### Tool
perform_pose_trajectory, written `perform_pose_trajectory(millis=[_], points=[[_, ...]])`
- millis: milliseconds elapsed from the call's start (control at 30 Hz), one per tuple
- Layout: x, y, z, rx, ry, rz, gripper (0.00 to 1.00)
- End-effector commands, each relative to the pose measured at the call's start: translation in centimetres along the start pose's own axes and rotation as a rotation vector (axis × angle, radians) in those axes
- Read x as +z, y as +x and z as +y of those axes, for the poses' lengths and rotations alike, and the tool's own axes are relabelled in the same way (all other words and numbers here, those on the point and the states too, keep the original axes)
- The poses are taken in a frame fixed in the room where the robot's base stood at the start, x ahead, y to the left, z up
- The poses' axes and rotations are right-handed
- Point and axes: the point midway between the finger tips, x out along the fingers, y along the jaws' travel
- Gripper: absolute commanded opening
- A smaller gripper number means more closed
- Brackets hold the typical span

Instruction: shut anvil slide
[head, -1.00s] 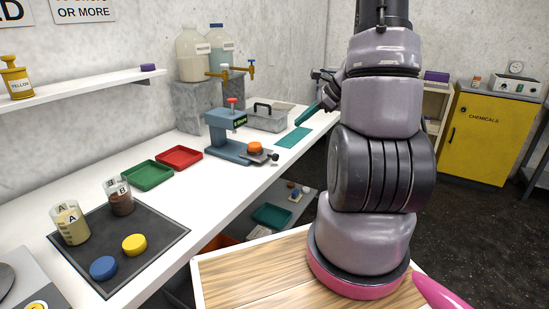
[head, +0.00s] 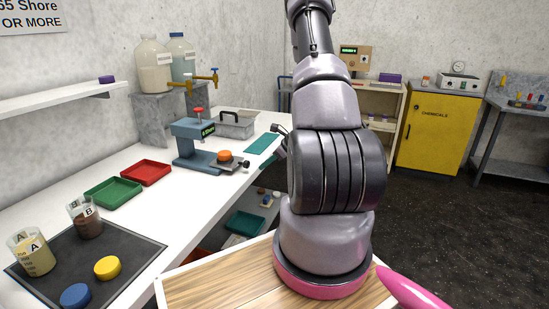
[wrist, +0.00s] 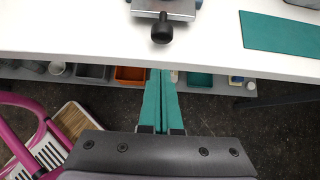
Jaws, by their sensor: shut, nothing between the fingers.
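The blue-grey tester (head: 195,143) stands on the white bench with a green label and a red top knob. Its anvil slide (head: 230,163) sticks out toward the bench's front edge, with an orange puck (head: 225,155) on it and a dark knob (head: 245,164) at its end. In the wrist view the slide's black knob (wrist: 162,30) hangs at the bench edge, near the top. My gripper (wrist: 161,73) has its teal fingers together and empty, apart from the knob and in line with it. The arm hides most of the gripper in the head view.
A teal mat (head: 263,143) and a grey caddy (head: 236,124) lie beside and behind the tester. Red (head: 146,173) and green (head: 112,192) trays are to its left. Below the bench edge is a shelf with bins (wrist: 130,76). A pink rail (wrist: 30,130) shows at lower left.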

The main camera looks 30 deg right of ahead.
Motion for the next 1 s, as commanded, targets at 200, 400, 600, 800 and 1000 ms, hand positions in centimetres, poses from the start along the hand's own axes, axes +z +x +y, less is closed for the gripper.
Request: perform_pose_trajectory(millis=[200, 400, 600, 800, 1000], points=[[2.2, 2.2, 0.0, 0.001, -0.003, 0.000, 0.00], [2.9, 2.9, 0.0, 0.000, -0.002, 0.000, 0.00], [2.9, 2.9, 0.0, 0.000, -0.001, 0.000, 0.00], [3.5, 3.6, 0.1, 0.002, -0.004, 0.000, 0.00], [7.0, 7.1, 0.1, 0.004, -0.007, 0.000, 0.00]])
